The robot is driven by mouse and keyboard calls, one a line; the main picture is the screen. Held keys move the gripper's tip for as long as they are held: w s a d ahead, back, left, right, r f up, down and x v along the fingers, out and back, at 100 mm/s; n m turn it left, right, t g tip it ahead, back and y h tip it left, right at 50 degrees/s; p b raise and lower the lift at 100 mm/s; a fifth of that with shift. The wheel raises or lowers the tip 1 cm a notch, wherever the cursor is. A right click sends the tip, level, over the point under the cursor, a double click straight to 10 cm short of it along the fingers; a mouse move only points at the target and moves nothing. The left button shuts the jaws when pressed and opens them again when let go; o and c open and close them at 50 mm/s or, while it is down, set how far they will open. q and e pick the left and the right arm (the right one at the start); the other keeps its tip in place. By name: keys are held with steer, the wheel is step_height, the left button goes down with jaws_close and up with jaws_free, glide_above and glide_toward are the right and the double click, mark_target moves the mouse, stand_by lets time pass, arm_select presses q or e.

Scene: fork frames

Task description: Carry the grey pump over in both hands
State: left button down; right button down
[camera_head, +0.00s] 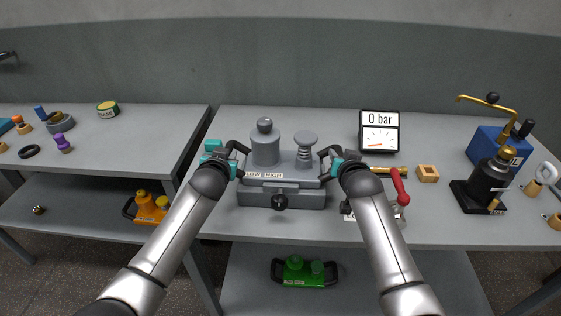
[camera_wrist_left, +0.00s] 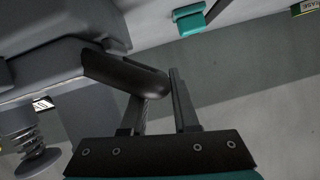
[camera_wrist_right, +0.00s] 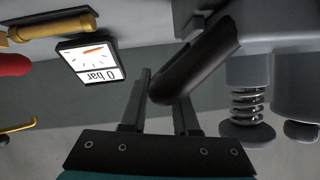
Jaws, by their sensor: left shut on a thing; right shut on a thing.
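The grey pump (camera_head: 265,150) is upright near the middle of the main bench. It has two round tops, one with a spring below it, and a LOW/HIGH label. A grey block with a black knob (camera_head: 280,202) shows just below its front; I cannot tell whether they touch. My left gripper (camera_head: 237,158) is shut on the pump's left black handle (camera_wrist_left: 125,72). My right gripper (camera_head: 331,160) is shut on its right black handle (camera_wrist_right: 195,62). The right wrist view also shows the pump's spring (camera_wrist_right: 247,103).
A 0 bar gauge (camera_head: 379,132) stands behind right. A red-handled device (camera_head: 399,188) is close to my right arm. A blue and black machine (camera_head: 490,180) stands farther right. A gap separates the left table (camera_head: 120,150). A green pump (camera_head: 303,270) and orange pump (camera_head: 150,208) sit on lower shelves.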

stand_by(0.3)
arm_select(q)
steer(key=shift+w+r, duration=0.15)
steer(key=shift+r, duration=0.15)
arm_select(e)
steer(key=shift+w+r, duration=0.15)
steer(key=shift+r, duration=0.15)
